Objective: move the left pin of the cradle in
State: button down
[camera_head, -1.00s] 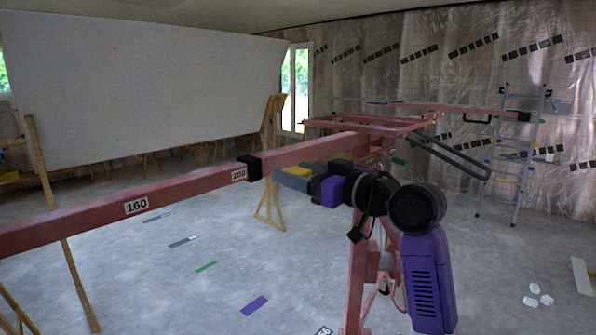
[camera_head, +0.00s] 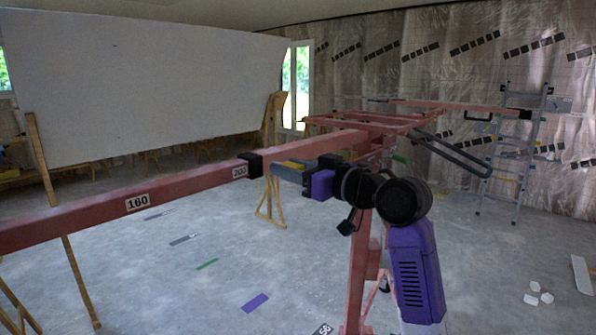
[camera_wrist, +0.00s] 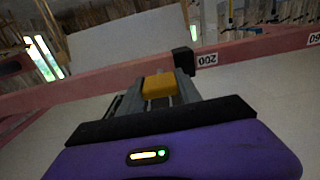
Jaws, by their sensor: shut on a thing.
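The left pin (camera_head: 250,165) is a black block on the pink cradle bar (camera_head: 90,216), just right of the 200 mark. In the wrist view the pin (camera_wrist: 184,61) is beyond the grey fingers, next to the 200 label. My gripper (camera_head: 275,169) reaches the bar from the right, its tips close against the pin's right side. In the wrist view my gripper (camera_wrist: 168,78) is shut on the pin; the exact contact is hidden. A yellow-orange block (camera_wrist: 160,86) shows between the fingers; I cannot tell whether it belongs to the gripper.
The pink lift frame (camera_head: 365,120) stands behind my arm. A large white panel (camera_head: 140,85) leans on wooden trestles at the left. A ladder (camera_head: 512,150) stands at the back right. White pieces (camera_head: 535,296) lie on the floor.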

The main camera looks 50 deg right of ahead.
jog(key=shift+w, duration=0.6)
jog(key=c, duration=0.8)
grip_release()
jog(key=s+b, duration=0.1)
jog(key=s, duration=0.7)
jog(key=shift+d+b, duration=0.1)
jog(key=shift+b, duration=0.2)
jog(key=shift+w, duration=0.1)
